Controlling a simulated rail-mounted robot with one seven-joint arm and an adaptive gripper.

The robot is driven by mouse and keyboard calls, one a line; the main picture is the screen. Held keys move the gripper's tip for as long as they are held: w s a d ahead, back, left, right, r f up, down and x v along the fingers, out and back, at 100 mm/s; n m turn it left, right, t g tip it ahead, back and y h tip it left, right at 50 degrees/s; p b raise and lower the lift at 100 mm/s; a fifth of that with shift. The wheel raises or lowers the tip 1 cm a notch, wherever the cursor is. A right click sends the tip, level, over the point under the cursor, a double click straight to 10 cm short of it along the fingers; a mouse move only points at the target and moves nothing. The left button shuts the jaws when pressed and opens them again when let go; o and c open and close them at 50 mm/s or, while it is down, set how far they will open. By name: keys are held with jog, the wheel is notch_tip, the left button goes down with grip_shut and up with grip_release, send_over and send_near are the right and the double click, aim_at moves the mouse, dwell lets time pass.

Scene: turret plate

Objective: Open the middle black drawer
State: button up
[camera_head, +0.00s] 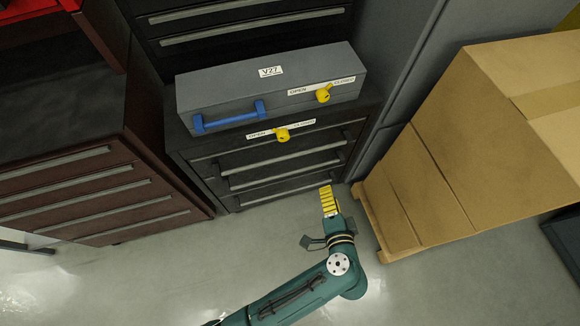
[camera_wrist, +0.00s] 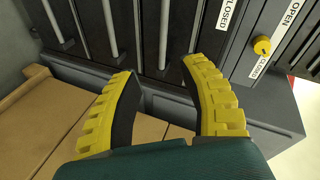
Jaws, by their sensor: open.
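The black drawer cabinet (camera_head: 200,160) stands under a grey case, its stacked drawers closed with long grey bar handles. A middle drawer handle (camera_head: 285,174) runs across its front. In the wrist view, turned sideways, several bar handles (camera_wrist: 163,35) run up the dark drawer fronts. My gripper (camera_head: 328,190) is at the right lower side of the cabinet in the head view. Its two yellow ribbed fingers also show in the wrist view (camera_wrist: 160,75), spread apart and empty. The fingertips point at the drawer fronts; whether they touch anything cannot be told.
The grey case (camera_head: 230,95) on top has a blue handle (camera_head: 230,117) and a yellow knob (camera_head: 323,94). Another yellow knob (camera_head: 282,134) sits on the cabinet front. Cardboard boxes (camera_head: 430,180) on a pallet stand close at right. A dark red cabinet (camera_head: 90,190) stands left. Front floor is clear.

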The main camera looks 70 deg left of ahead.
aim_at(282, 175)
jog(key=s+a+f+m+g+y+b, duration=0.15)
jog(key=s+f+b, duration=0.25)
jog(key=f, duration=0.4)
jog(key=s+a+f+g+y+b, duration=0.1)
jog(key=s+a+f+b, duration=0.15)
jog(key=s+f, duration=0.45)
jog(key=shift+m, duration=0.25)
jog(key=b+x, duration=0.2)
jog(key=x, duration=0.3)
jog(key=w+f+b+x, duration=0.1)
jog(key=b+x, duration=0.2)
jog(key=x, duration=0.3)
jog(key=w+b+x, duration=0.1)
jog(key=b+x, duration=0.1)
jog(key=x, duration=0.3)
jog(key=shift+w+a+f, duration=0.1)
jog(key=shift+w+f, duration=0.1)
jog(key=shift+f, duration=0.15)
grip_shut()
